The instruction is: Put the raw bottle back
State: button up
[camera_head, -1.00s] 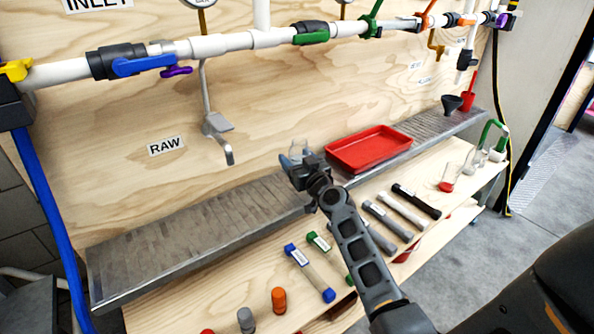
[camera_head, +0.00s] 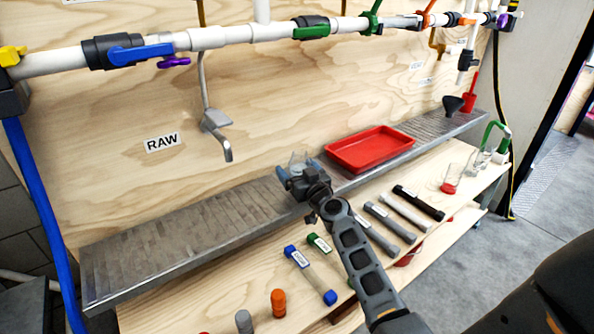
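A small clear bottle (camera_head: 299,158) shows at the tip of my gripper (camera_head: 290,172), over the metal shelf, left of the red tray. The gripper's fingers are beside it, but my gripper hides much of the bottle. I cannot tell whether the fingers are closed on it or whether it touches the shelf. The RAW label (camera_head: 162,142) is on the plywood wall to the left, next to a metal spout (camera_head: 217,130).
The metal shelf (camera_head: 170,240) is bare on its left. A red tray (camera_head: 369,149) stands right of my gripper. Tubes lie on the lower wooden shelf, including a blue-capped one (camera_head: 311,275). Clear glassware (camera_head: 452,176) stands at the right end. A pipe with valves (camera_head: 230,37) runs above.

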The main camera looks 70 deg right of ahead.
jog(key=shift+r, duration=0.2)
jog(key=shift+s+a+f, duration=0.1)
jog(key=shift+s+a, duration=0.1)
jog(key=shift+s, duration=0.05)
jog(key=s+a+f+n+y+b, duration=0.15)
jog(key=s+a, duration=0.55)
jog(key=a, duration=0.7)
jog(key=s+a+f+n+y, duration=0.25)
jog(key=s+a, duration=0.45)
jog(key=a, duration=0.7)
jog(key=s+a+r+n+y, duration=0.1)
jog(key=s+a+r+y, duration=0.1)
jog(key=s+a+r, duration=0.1)
jog(key=s+a+r+n+y, duration=0.1)
jog(key=s+a+r+y, duration=0.2)
jog(key=s+a, duration=0.3)
jog(key=s+a+r+n+t+y, duration=0.1)
jog(key=s+a+r+n+y, duration=0.1)
jog(key=a, duration=0.4)
jog(key=shift+s+a+r+y, duration=0.15)
jog(key=shift+s+r, duration=0.2)
jog(key=shift+s, duration=0.3)
jog(key=shift+s+a+r+y, duration=0.15)
jog(key=shift+s+r, duration=0.2)
jog(key=shift+s, duration=0.3)
